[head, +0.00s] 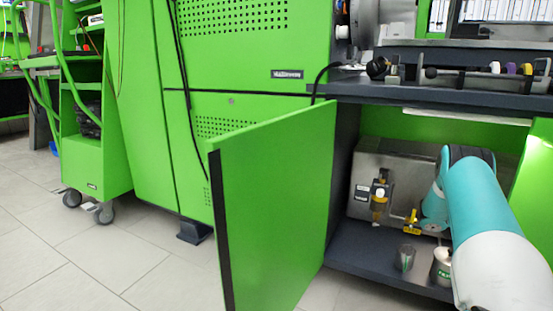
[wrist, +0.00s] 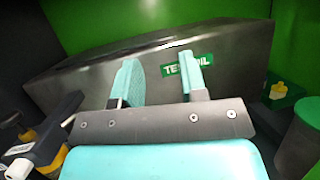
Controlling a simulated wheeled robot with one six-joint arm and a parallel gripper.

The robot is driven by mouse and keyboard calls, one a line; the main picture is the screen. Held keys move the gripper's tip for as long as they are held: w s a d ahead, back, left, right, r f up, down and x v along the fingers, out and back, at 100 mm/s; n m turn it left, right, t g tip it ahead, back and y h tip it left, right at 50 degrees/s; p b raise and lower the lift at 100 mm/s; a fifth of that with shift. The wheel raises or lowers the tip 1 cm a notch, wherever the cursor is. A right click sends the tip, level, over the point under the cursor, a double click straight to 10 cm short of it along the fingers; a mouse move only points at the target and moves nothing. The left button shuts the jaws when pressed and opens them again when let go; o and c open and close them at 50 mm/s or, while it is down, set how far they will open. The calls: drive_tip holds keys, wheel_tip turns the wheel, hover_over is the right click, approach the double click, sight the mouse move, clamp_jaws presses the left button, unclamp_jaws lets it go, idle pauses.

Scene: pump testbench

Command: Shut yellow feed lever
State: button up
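In the head view a steel tank (head: 388,165) stands inside the open cabinet. A yellow-fitted valve (head: 379,200) is on its front, and another yellow lever-like part (head: 411,222) sits lower right of it, beside my arm. I cannot tell for sure which is the feed lever. In the wrist view a dark fitting with a yellow part (wrist: 52,160) is at the lower left, to the left of my gripper. My gripper (wrist: 160,68) is open, its two teal fingers apart with nothing between them, facing the tank's labelled face (wrist: 90,85). My arm hides the gripper in the head view.
The open green cabinet door (head: 275,200) stands left of the opening. A grey can (head: 405,258) and a white-and-green can (head: 441,270) stand on the cabinet floor near my arm. A green container (wrist: 300,140) is at the right in the wrist view. A dark worktop (head: 440,94) is above.

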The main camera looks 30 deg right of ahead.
drive_tip(key=w+a+r+m+g+y, duration=0.1)
drive_tip(key=w+a+r+m+y, duration=0.3)
drive_tip(key=w+a+m, duration=0.6)
drive_tip(key=w+a+m+y, duration=0.3)
drive_tip(key=a+m+y, duration=0.3)
drive_tip(key=a, duration=1.1)
drive_tip(key=s+a+f+m+g+y, duration=0.1)
drive_tip(key=s+a+m+g+y, duration=0.15)
drive_tip(key=s+a, duration=0.6)
drive_tip(key=s+a+m+g+y, duration=0.1)
drive_tip(key=s+a+y, duration=0.25)
drive_tip(key=a, duration=0.95)
drive_tip(key=s+a+f+m+g+y, duration=0.15)
drive_tip(key=s+a+y, duration=0.3)
drive_tip(key=a, duration=0.55)
drive_tip(key=s+a+r+n+g+y+p, duration=0.25)
drive_tip(key=s+a+r+p, duration=0.3)
drive_tip(key=a+r, duration=0.35)
drive_tip(key=s+a+r+n+g+y+p, duration=0.1)
drive_tip(key=s+a+r+n+p, duration=0.35)
drive_tip(key=s+a+r, duration=0.4)
wheel_tip(320, 180, up, 37)
drive_tip(key=w+d+m+p, duration=0.1)
drive_tip(key=w+d+p, duration=0.1)
drive_tip(key=p, duration=3.4)
drive_tip(key=shift+f, duration=0.2)
